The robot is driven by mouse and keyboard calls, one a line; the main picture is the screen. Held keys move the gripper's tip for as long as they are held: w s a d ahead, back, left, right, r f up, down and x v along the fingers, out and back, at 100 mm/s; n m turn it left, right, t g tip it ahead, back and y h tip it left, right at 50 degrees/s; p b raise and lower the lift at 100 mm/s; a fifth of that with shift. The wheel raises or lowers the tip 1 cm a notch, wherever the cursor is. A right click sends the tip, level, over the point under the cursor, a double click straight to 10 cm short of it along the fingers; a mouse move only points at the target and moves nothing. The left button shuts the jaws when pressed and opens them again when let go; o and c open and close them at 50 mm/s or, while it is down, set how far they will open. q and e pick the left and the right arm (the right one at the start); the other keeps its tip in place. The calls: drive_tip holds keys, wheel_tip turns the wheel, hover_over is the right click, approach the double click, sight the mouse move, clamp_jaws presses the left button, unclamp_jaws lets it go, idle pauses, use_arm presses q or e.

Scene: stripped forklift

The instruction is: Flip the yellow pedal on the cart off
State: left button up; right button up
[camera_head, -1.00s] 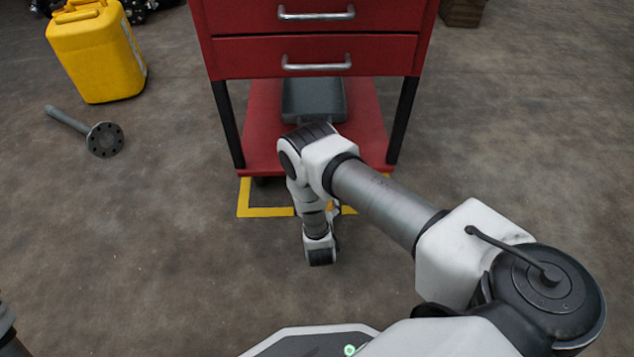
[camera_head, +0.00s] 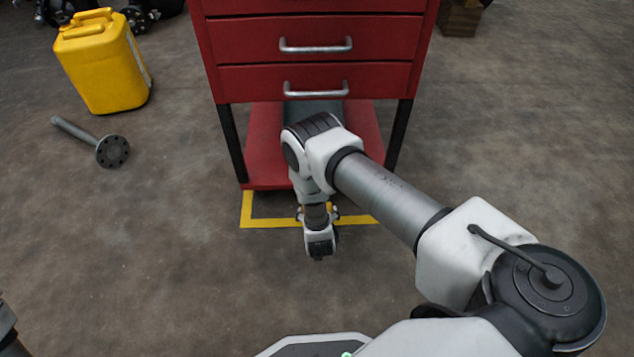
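The red cart (camera_head: 313,78) stands ahead with drawers above an open lower shelf. I cannot make out the yellow pedal; my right arm covers the middle of the cart's lower front edge. My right arm reaches in from the right and bends down in front of the cart. My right gripper (camera_head: 318,213) is low by that edge, mostly behind my own wrist. Small dark parts show on both sides of the wrist, but whether the fingers are open or shut is not clear. My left gripper is out of view.
Yellow floor tape (camera_head: 270,223) outlines the cart's spot. A wooden crate (camera_head: 461,17) is at the back right. Open floor lies on both sides.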

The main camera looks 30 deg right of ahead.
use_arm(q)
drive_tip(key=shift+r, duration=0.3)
use_arm(e)
drive_tip(key=shift+w+r, duration=0.2)
drive_tip(key=shift+r, duration=0.3)
drive_tip(key=o, duration=1.3)
drive_tip(key=shift+d, duration=0.1)
drive_tip(key=shift+s, duration=0.1)
drive_tip(key=shift+s, duration=0.1)
drive_tip(key=v, duration=1.1)
drive_tip(key=shift+s+a+r, duration=0.2)
drive_tip(key=shift+s+a, duration=0.05)
drive_tip(key=shift+a, duration=0.05)
